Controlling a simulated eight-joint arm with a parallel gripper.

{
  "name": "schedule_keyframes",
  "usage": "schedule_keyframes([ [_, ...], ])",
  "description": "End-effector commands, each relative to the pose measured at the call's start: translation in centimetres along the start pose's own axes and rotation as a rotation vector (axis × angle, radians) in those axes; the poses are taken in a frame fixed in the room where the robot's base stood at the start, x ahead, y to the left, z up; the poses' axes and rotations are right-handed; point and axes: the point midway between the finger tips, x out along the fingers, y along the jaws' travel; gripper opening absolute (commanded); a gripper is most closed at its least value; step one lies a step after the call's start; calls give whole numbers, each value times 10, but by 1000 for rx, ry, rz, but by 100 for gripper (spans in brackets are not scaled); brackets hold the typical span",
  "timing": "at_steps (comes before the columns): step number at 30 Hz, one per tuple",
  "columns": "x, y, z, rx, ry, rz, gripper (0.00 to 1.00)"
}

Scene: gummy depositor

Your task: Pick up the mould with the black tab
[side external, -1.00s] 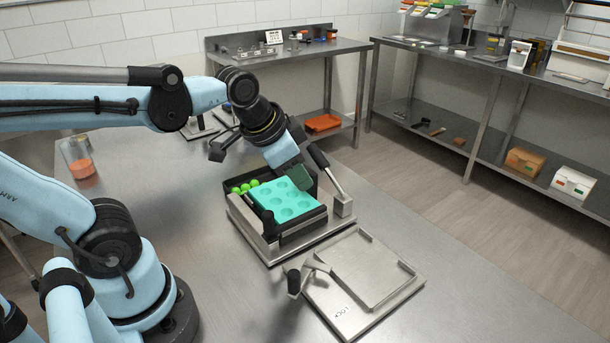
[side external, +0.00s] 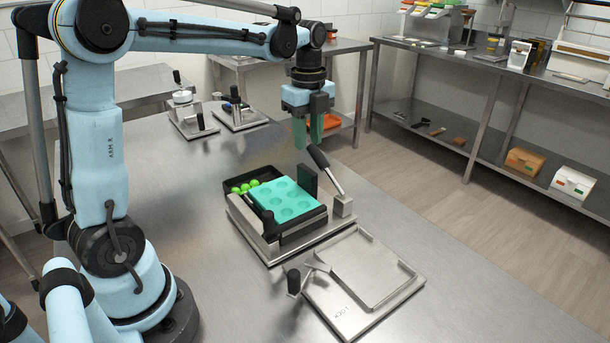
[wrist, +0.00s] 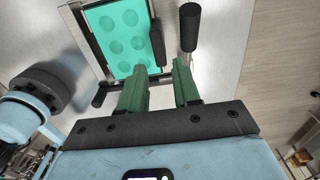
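A teal mould (side external: 291,204) with several round cavities sits in a metal fixture (side external: 268,252) on the steel table. It also shows at the top of the wrist view (wrist: 112,18). A black upright plate (side external: 308,181) stands at its back right edge, and a dark bar lies along its front left side; I cannot tell which, if either, is the mould's tab. My gripper (side external: 308,132) hangs above and behind the fixture, pointing down, apart from the mould. Its green fingers are apart with nothing between them in the wrist view (wrist: 158,86).
A black-handled lever (side external: 328,169) rises at the fixture's right. Several green balls (side external: 245,187) lie in a dark tray behind the mould. An empty metal plate (side external: 362,270) with a lever is in front. Two more fixtures stand at the back left. The table's left middle is clear.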

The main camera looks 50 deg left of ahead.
Motion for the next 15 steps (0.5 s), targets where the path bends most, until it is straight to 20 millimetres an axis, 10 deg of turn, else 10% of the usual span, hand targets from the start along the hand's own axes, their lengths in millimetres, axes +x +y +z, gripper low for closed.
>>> schedule_keyframes([
  [15,54,0,0,-3,-1,-2,32],
])
